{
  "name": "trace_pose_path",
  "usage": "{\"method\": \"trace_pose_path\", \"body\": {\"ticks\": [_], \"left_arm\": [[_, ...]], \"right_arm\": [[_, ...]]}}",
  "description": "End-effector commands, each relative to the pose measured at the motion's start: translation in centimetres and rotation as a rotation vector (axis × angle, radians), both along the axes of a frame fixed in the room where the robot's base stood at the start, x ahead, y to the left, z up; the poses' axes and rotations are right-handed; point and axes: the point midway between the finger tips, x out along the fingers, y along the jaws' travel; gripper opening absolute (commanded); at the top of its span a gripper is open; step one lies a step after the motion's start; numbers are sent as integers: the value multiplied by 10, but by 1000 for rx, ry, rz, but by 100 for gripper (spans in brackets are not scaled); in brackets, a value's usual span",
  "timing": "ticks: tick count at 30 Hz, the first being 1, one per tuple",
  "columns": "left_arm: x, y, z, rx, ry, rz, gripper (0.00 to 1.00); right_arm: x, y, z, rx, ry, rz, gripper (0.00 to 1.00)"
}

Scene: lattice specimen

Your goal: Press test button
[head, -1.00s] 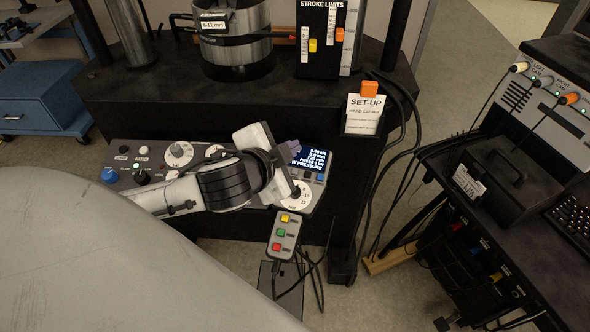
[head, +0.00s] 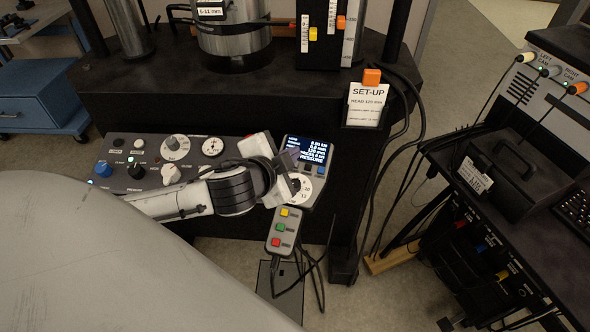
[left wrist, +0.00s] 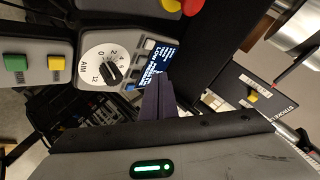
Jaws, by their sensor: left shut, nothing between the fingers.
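My left gripper (head: 288,161) is over the right part of the control console, its fingers shut and empty, just left of and below the lit display (head: 307,150). In the left wrist view the dark purple fingers (left wrist: 158,98) are together beside the display (left wrist: 160,64) and a white dial (left wrist: 112,66); contact cannot be told. The dial also shows in the head view (head: 301,189). A hand pendant (head: 281,242) carries yellow (head: 285,212), green (head: 280,227) and red (head: 276,242) buttons. I cannot read a test label on any button. My right gripper is out of view.
The console (head: 190,150) has a blue button (head: 103,170), knobs and gauges at left. A black test frame (head: 230,95) stands behind it, with a set-up card (head: 367,104). Black cables hang at right. A cart (head: 510,190) stands farther right.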

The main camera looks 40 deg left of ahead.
Motion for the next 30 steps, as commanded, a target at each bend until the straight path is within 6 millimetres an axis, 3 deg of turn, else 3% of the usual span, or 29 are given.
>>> {"method": "trace_pose_path", "body": {"ticks": [6, 30], "left_arm": [[3, 2, -15, -1, 0, 1, 0], [4, 2, -16, 0, 0, 0, 0]], "right_arm": [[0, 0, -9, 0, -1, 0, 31], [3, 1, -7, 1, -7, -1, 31]]}}
